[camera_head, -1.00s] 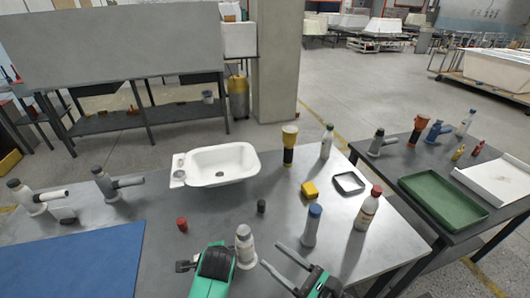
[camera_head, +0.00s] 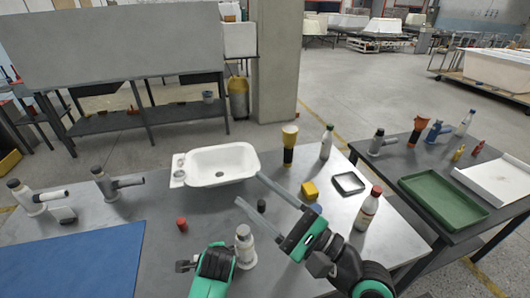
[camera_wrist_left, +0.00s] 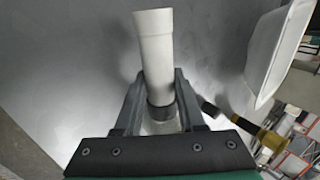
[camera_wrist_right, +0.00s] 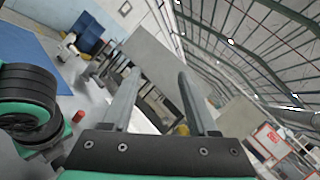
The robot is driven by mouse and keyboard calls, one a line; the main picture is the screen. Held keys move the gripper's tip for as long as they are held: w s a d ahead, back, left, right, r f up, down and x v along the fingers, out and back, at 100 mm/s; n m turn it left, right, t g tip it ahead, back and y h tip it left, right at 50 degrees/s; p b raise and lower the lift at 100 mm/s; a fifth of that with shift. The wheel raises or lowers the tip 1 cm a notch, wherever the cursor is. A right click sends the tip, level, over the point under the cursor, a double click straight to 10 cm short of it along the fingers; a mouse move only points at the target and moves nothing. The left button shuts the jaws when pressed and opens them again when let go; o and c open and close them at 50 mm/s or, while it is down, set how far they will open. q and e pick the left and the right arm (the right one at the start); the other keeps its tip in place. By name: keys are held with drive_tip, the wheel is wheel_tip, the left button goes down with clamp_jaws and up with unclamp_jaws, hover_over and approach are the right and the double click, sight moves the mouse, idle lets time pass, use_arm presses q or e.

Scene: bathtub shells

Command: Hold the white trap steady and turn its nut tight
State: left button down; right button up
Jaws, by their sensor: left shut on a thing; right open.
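The white trap (camera_head: 244,243) stands upright near the table's front edge. My left gripper (camera_head: 238,262) reaches it from the left and is shut on it. In the left wrist view the trap's white tube (camera_wrist_left: 154,45) rises from a dark grey collar (camera_wrist_left: 161,92) between the fingers of my left gripper (camera_wrist_left: 159,88). I cannot tell whether that collar is the nut. My right gripper (camera_head: 250,188) is open and empty, to the right of and above the trap, fingers pointing up-left. The right wrist view shows nothing between its fingers (camera_wrist_right: 157,80).
A white basin (camera_head: 225,158), a red cap (camera_head: 182,225), a dark cap (camera_head: 261,205), a flashlight (camera_head: 289,146), a yellow block (camera_head: 309,190) and a red-capped bottle (camera_head: 368,210) stand around. The blue-topped piece is mostly hidden behind my right gripper. A blue mat (camera_head: 75,262) lies at left.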

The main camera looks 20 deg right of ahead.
wheel_tip(320, 180, up, 11)
drive_tip(key=s+n+t, duration=0.2)
drive_tip(key=n, duration=0.4)
drive_tip(key=shift+s+d+n+t, duration=0.2)
drive_tip(key=shift+s+n+t, duration=0.1)
